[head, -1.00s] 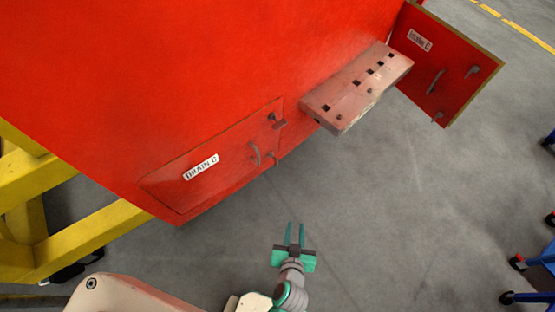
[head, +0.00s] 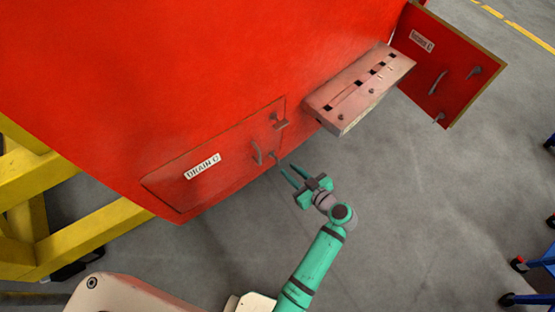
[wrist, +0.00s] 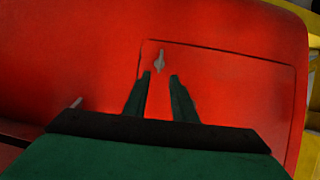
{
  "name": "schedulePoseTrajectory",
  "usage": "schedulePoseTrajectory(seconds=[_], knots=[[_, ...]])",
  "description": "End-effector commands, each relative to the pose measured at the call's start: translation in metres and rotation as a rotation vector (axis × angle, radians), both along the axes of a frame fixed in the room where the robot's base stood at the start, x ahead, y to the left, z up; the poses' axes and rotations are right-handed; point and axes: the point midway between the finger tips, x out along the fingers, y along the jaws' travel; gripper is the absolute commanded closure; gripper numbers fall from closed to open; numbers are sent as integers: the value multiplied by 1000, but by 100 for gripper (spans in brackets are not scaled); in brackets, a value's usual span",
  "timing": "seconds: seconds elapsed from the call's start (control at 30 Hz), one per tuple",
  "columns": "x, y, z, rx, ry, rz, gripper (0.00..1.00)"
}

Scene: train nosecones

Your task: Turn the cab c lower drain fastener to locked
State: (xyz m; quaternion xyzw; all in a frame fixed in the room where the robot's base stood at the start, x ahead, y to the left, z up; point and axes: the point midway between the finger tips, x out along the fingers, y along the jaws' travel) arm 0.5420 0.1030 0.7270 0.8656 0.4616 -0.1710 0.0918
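The red DRAIN C panel (head: 225,160) is shut flush in the red cab side. Its lower fastener (head: 275,157) is a small grey lever at the lower right corner. In the wrist view the lower fastener (wrist: 159,62) stands upright in the picture, just beyond the gap between my fingertips. My gripper (head: 287,169) is open and empty, pointing at the fastener from the lower right, apparently without touching it. Both open fingers (wrist: 160,77) also show in the wrist view. The upper fastener (head: 279,122) and the curved handle (head: 257,153) are on the same panel.
A pink step (head: 345,105) juts out right of the panel. An open red door (head: 440,75) hangs at the upper right. A yellow frame (head: 40,215) stands at the left. Blue equipment (head: 540,265) is at the right edge. The grey floor between is clear.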

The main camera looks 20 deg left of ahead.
Motion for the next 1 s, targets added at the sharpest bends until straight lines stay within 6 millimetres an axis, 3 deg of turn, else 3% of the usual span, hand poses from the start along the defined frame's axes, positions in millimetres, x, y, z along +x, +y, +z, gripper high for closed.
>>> schedulePoseTrajectory(seconds=[0.4, 0.7, 0.93, 0.97, 1.0], knots=[[36, 54, -27, 0, 1, 0, 76], [45, 73, -35, -1, 2, 4, 76], [45, 75, -35, -1, 2, 6, 76], [45, 74, -35, -1, 2, 5, 78], [46, 73, -35, -1, 2, 3, 88]])
